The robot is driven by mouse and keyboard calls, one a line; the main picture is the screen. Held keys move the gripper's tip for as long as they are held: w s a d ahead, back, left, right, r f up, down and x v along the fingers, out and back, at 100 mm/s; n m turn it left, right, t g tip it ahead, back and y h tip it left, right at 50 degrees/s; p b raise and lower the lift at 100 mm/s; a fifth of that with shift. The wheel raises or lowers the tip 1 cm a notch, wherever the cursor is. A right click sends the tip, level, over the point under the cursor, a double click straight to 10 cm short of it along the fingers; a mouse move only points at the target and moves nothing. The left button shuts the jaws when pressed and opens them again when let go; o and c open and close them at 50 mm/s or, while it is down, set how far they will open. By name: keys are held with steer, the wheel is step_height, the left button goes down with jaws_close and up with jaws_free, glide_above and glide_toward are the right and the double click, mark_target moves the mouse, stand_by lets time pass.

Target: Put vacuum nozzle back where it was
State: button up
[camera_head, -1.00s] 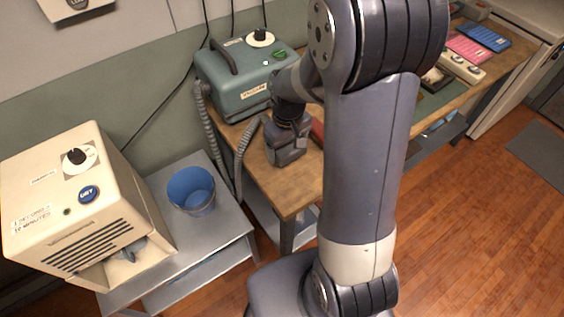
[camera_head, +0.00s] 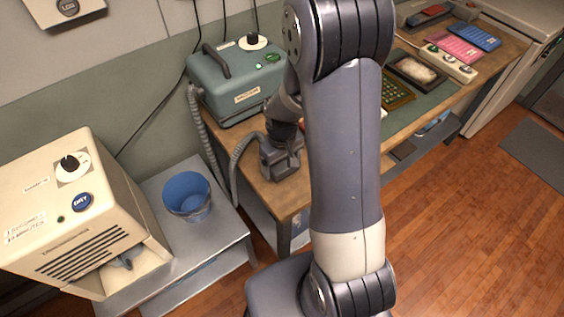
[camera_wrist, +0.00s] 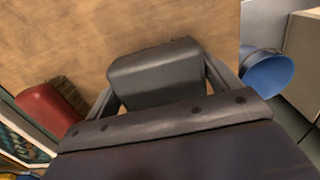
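The vacuum (camera_head: 238,82) is a teal box with a black handle, a dial and a green light, at the back of the wooden bench. A grey ribbed hose (camera_head: 198,120) loops down from its left side and rises toward my gripper (camera_head: 281,160). In the wrist view, the dark grey vacuum nozzle (camera_wrist: 155,76) sits between the two fingers of my gripper (camera_wrist: 160,88), which look shut on it. The nozzle is over the bare front left part of the bench (camera_wrist: 75,35). My arm hides part of the bench in the head view.
A blue bucket (camera_head: 188,197) stands on a grey metal table left of the bench, beside a cream dryer (camera_head: 75,215). A red-handled brush (camera_wrist: 50,108) lies near the nozzle. A tray (camera_head: 417,70), a button box (camera_head: 450,63) and pink and blue pads lie farther right.

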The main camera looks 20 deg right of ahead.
steer(key=o, duration=0.3)
step_height(320, 180, up, 12)
steer(key=shift+r, duration=0.15)
stand_by(0.5)
stand_by(1.2)
